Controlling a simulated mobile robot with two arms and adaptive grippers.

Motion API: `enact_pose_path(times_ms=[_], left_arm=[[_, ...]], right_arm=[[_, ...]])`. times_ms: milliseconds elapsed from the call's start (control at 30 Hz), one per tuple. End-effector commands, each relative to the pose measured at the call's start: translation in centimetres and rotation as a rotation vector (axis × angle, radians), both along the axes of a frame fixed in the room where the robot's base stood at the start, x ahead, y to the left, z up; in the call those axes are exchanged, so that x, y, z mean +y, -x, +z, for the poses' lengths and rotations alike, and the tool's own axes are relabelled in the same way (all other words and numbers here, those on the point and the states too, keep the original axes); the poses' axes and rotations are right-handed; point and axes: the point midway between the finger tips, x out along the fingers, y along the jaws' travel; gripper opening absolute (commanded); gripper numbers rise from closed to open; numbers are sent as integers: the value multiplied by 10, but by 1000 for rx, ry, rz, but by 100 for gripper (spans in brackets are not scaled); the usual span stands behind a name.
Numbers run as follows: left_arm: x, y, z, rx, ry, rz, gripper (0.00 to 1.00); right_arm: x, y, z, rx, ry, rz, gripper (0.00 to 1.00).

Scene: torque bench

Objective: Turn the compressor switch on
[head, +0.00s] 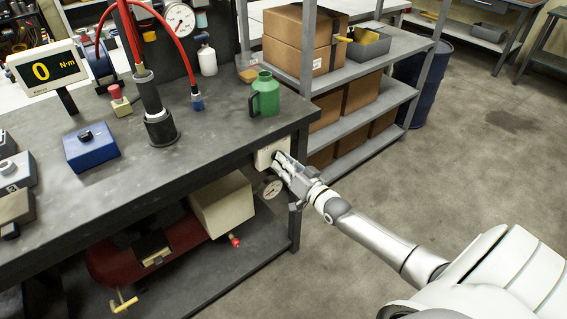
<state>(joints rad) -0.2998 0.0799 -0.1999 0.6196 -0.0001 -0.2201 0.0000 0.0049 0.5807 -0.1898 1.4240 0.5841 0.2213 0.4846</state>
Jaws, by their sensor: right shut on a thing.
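The cream switch box (267,151), which I take for the compressor switch, is fixed at the right end of the bench, just under the top's edge. My right gripper (281,160) reaches it from the right and is shut on the switch at the box's face. The fingers cover the switch's handle, so I cannot tell its position. A red compressor tank (108,262) lies under the bench with a beige housing (222,203) beside it. My left gripper is not in view.
The dark bench (215,135) carries a green jug (265,95) near the switch box, a blue box (91,147), a display reading 0 N·m (46,68) and a torque column (157,118). A shelf (365,96) with cartons stands behind. The floor at right is open.

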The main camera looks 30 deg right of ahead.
Motion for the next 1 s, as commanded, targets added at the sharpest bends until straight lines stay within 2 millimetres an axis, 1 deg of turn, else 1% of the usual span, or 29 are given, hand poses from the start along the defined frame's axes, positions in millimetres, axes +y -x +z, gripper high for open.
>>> enact_pose_path(times_ms=[233, 667, 700, 833, 1000], left_arm=[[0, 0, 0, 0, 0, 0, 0], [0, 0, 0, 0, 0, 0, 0], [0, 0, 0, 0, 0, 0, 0], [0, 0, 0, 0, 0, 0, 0], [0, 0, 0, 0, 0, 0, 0]], right_arm=[[0, 0, 1, 2, -50, -1, 0], [0, 0, 1, 3, -59, -1, 0], [0, 0, 1, 3, -59, -1, 15], [0, 0, 1, 3, -58, -1, 31], [0, 0, 1, 4, -57, 0, 31]])
